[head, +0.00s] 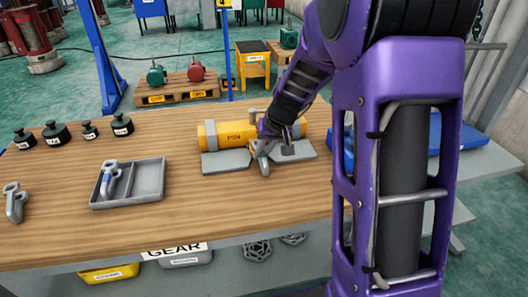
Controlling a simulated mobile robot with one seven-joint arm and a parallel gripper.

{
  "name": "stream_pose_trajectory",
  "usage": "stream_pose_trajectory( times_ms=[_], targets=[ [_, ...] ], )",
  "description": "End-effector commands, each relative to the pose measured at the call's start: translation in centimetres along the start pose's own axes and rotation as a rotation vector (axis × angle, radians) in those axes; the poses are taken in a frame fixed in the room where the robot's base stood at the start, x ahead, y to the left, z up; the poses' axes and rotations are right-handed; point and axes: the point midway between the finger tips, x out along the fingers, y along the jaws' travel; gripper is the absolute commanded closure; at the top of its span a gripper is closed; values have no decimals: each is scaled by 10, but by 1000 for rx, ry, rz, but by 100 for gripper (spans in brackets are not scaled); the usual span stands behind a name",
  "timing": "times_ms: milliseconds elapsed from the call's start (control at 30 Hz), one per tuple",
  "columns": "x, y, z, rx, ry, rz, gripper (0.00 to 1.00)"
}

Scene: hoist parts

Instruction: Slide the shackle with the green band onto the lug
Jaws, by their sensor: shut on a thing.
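My gripper (264,147) is small in the head view, at the front of a yellow cylinder (222,134) lying on the bench. It is shut on a grey metal piece (263,165) that looks like a shackle. Its green band cannot be made out. Grey plates (225,161) lie in front of the cylinder, one to each side of the gripper. A dark upright piece (288,149) stands over the right plate, close to the gripper; I cannot tell whether it is the lug. Whether the held piece touches anything is hidden or too small to tell.
A grey tray (148,187) on the left holds a shackle (111,177) with a blue band. Another grey shackle (14,203) lies at the far left. Several dark weights (56,134) stand at the back left. The wooden bench front (240,215) is clear.

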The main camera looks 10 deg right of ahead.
Motion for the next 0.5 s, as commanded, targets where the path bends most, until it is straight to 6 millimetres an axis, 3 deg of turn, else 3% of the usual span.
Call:
stream_pose_trajectory(
  times_ms=[167,200,367,500],
  targets=[
    [2,0,-5,0,1,0,100],
    [2,0,-6,0,1,0,79],
    [2,0,-5,0,1,0,50],
    [2,0,-5,0,1,0,47]
  ],
)
